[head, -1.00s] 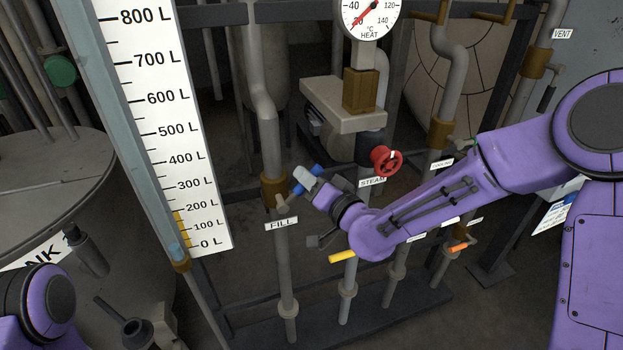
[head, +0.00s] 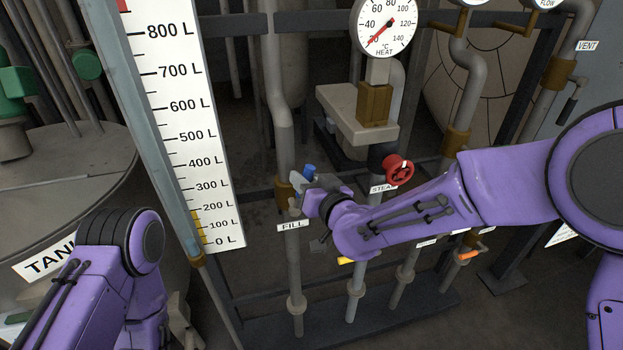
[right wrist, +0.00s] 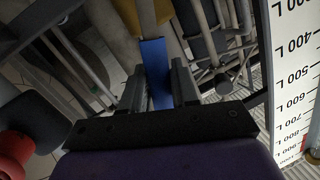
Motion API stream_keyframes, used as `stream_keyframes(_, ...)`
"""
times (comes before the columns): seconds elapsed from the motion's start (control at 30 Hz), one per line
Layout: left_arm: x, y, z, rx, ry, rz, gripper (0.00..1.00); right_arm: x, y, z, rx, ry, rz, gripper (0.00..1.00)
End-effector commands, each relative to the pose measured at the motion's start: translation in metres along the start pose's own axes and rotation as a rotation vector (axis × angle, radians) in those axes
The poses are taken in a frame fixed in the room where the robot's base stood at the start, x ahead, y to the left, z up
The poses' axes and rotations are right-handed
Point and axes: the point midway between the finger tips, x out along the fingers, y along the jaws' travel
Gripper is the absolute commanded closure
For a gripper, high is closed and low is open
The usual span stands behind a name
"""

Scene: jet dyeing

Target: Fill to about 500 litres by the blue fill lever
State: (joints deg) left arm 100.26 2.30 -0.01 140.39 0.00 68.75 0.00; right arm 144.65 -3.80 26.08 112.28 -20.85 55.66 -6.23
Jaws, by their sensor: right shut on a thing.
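The blue fill lever (head: 309,170) sits on the brass valve of the pipe labelled FILL (head: 292,225). My right gripper (head: 302,182) is shut on the lever and hides part of it. In the right wrist view the blue lever (right wrist: 156,72) lies between the two grey fingers (right wrist: 158,88). The white litre scale (head: 188,125) stands to the left of the pipe, marked from 0 to above 800 L. A yellow band runs along its low end, up to about 200 L. I cannot clearly read the liquid level in its tube. My left gripper is out of view.
A red STEAM handwheel (head: 398,170), a yellow lever (head: 345,261) and an orange lever (head: 468,255) are close to my right arm. The HEAT dial (head: 384,27) is above. A tank (head: 70,170) stands at left, near my left arm.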

Motion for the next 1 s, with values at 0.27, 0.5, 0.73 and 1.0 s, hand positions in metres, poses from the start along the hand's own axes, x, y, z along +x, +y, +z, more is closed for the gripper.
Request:
stream_keyframes(0.27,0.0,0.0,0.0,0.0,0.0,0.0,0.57,-0.001,0.001,0.0,0.003,0.001,0.001,0.51)
stream_keyframes(0.5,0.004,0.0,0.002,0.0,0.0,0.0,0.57,-0.01,0.002,0.0,0.003,0.003,0.001,0.51)
stream_keyframes(0.73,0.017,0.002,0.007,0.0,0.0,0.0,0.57,-0.063,0.002,0.002,0.003,0.003,0.001,0.51)
stream_keyframes(1.0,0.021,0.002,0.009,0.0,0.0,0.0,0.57,-0.104,0.001,0.0,0.003,0.003,0.0,0.51)
